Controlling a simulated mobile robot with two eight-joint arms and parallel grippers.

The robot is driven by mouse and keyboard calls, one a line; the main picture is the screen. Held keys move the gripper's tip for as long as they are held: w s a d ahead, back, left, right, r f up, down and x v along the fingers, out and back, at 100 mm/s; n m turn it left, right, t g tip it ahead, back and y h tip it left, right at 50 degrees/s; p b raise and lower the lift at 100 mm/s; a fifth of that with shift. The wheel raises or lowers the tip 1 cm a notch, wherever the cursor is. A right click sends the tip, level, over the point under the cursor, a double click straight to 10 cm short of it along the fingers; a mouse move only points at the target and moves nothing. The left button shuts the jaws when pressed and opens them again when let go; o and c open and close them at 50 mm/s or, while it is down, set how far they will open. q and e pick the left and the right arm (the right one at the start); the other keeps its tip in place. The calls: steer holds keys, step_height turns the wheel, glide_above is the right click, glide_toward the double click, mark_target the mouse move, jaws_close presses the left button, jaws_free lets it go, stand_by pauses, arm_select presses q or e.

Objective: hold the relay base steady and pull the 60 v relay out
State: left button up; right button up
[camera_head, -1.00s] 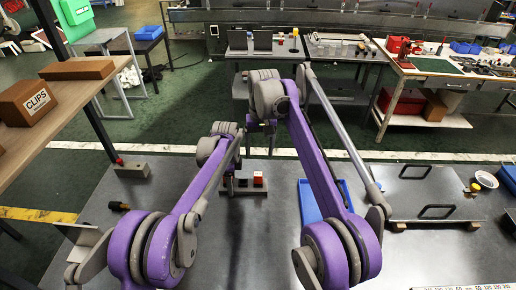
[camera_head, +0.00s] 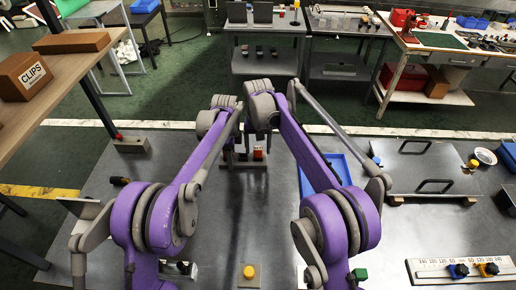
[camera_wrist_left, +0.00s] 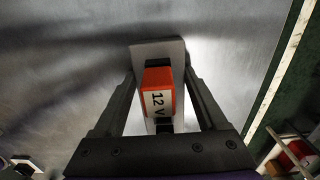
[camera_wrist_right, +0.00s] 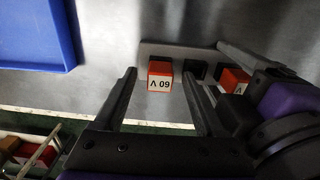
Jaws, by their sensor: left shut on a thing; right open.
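The 60 V relay (camera_wrist_right: 160,76), a red-orange block with a white label, stands on the grey relay base (camera_wrist_right: 150,48) in the right wrist view. My right gripper (camera_wrist_right: 157,73) is open, its fingers on either side of this relay, with visible gaps. Black sockets (camera_wrist_right: 195,70) sit beside it on the base. My left gripper (camera_wrist_left: 160,72) is shut on the base's end, its fingers along the plate's sides. The orange 12 V relay (camera_wrist_left: 158,90) stands between those fingers. In the head view my forearms partly hide the base (camera_head: 243,164) and both grippers.
A blue tray (camera_head: 340,168) lies right of the base. A grey panel with two black handles (camera_head: 432,164) is further right. A yellow button box (camera_head: 249,275) and a scale strip (camera_head: 440,275) are near the front. Clear bench lies left of the base.

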steer(key=shift+f, duration=0.4)
steer(key=shift+c, duration=0.3)
jaws_close()
stand_by(0.3)
